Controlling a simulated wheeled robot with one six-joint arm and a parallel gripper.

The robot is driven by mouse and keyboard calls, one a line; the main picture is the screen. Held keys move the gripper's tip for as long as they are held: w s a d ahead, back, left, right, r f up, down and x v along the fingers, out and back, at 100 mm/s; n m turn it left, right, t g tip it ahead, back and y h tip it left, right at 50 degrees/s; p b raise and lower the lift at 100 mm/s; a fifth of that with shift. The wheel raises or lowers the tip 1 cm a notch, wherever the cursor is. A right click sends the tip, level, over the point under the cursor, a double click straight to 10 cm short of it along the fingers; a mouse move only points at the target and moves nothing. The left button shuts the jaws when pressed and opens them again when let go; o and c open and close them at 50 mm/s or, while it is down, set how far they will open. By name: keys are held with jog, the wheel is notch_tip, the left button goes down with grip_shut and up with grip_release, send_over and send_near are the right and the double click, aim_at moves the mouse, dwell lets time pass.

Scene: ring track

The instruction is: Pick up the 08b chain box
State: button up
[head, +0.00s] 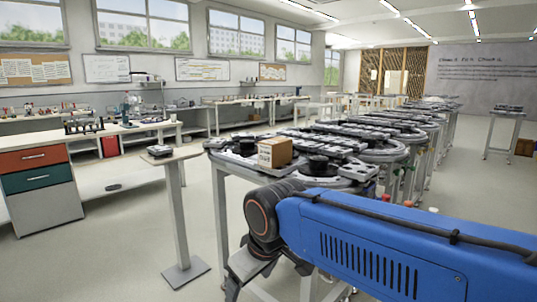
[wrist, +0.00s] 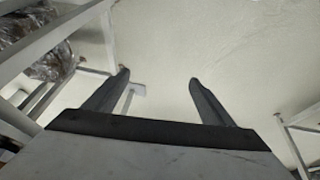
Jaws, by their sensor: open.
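A small brown cardboard box (head: 274,152) sits on the near end of the ring track table (head: 230,163) in the head view. It has a pale label on its side, too small to read, so I cannot tell if it is the 08b chain box. My gripper (wrist: 158,78) is open and empty in the wrist view, its two dark fingers spread over bare floor. The box does not show in the wrist view. In the head view my blue arm lies in front of the table, and the gripper's fingertips are not clearly visible.
Track parts and black discs (head: 318,163) surround the box. A small pedestal stand (head: 174,200) stands left of the table. A workbench with a drawer cabinet (head: 38,185) is at far left. Table legs and a frame (wrist: 55,55) flank the gripper. Floor between pedestal and cabinet is clear.

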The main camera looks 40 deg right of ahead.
jog(key=w+d+r+n+h, duration=0.1)
jog(key=w+d+r+n, duration=0.4)
jog(key=w+r, duration=0.65)
notch_tip(320, 180, up, 22)
jog(key=n+g+h, duration=0.3)
jog(key=n+g, duration=0.1)
jog(key=n, duration=1)
send_over(269, 141)
jog(key=a, duration=0.4)
jog(key=x, duration=1.1)
jog(key=shift+s+f, duration=0.25)
jog(key=shift+s, duration=0.05)
jog(key=x, duration=0.4)
jog(key=shift+s+d+f, duration=0.2)
jog(key=shift+f, duration=0.05)
jog(key=shift+d+f, duration=0.1)
jog(key=shift+f, duration=0.15)
jog(key=shift+f, duration=0.25)
